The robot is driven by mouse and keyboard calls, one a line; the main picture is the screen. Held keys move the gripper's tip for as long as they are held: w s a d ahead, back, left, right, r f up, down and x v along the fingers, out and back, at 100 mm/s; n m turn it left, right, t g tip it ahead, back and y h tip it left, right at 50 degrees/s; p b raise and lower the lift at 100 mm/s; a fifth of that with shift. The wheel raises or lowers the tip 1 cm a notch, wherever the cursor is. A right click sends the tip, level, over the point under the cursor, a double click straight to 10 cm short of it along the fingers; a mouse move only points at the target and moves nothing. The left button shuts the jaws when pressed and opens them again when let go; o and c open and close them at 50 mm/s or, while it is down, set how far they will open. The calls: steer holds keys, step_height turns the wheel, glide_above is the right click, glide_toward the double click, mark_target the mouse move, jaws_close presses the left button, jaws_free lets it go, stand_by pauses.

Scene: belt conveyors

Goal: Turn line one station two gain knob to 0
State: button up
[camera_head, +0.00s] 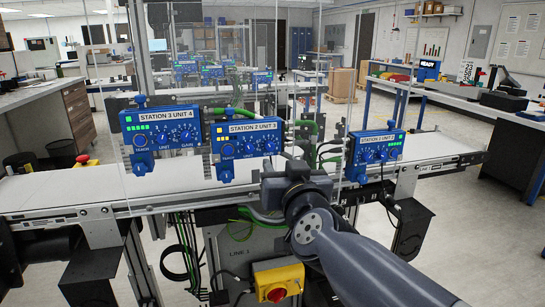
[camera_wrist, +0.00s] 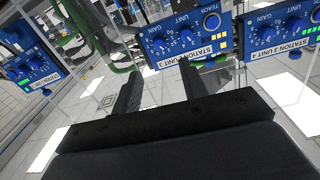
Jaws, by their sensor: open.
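The blue station 2 box (camera_head: 245,128) is mounted above the conveyor in the middle of the head view, with a teach knob, a unit knob and a gain knob (camera_head: 270,147) at its right end. In the wrist view the box appears upside down, with the gain knob (camera_wrist: 158,46) at its left end. My gripper (camera_wrist: 158,80) is open and empty, its two fingers pointing toward the box, apart from the knob. In the head view my wrist is just right of and below the box and the fingertips are hard to see. The gain pointer is too small to read.
A station 3 box (camera_head: 161,120) is to the left and a station 1 box (camera_head: 375,148) to the right. Clear panels and posts stand around the boxes. The white conveyor belt (camera_head: 60,190) runs below. A yellow box with a red button (camera_head: 277,282) is low in front.

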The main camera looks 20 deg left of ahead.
mark_target(270, 147)
steer(key=b+x, duration=0.1)
steer(key=x, duration=0.8)
steer(key=shift+f, duration=0.1)
steer(key=shift+c, duration=0.2)
jaws_close()
